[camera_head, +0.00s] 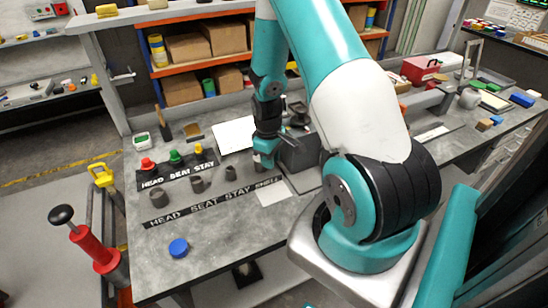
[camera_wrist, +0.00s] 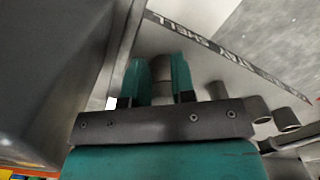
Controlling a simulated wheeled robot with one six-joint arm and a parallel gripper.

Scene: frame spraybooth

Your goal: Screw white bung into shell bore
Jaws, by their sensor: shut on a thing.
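My gripper (camera_head: 264,156) points down at the shell end of the front label strip (camera_head: 214,203). In the wrist view its teal fingers (camera_wrist: 161,78) are shut on a small cylindrical piece (camera_wrist: 161,94), dull grey in this light. I cannot tell its colour well enough to name it the white bung. A grey cylinder, apparently the shell, stands in line with the fingers. Where the held piece meets its bore is hidden. No separate white bung shows elsewhere.
Several grey cylinders (camera_head: 197,184) stand to the left along the strip. A black rack (camera_head: 178,170) behind them holds red, green and yellow bungs. A blue bung (camera_head: 178,248) lies at the front left. A dark grey box (camera_head: 299,152) stands close right of my gripper.

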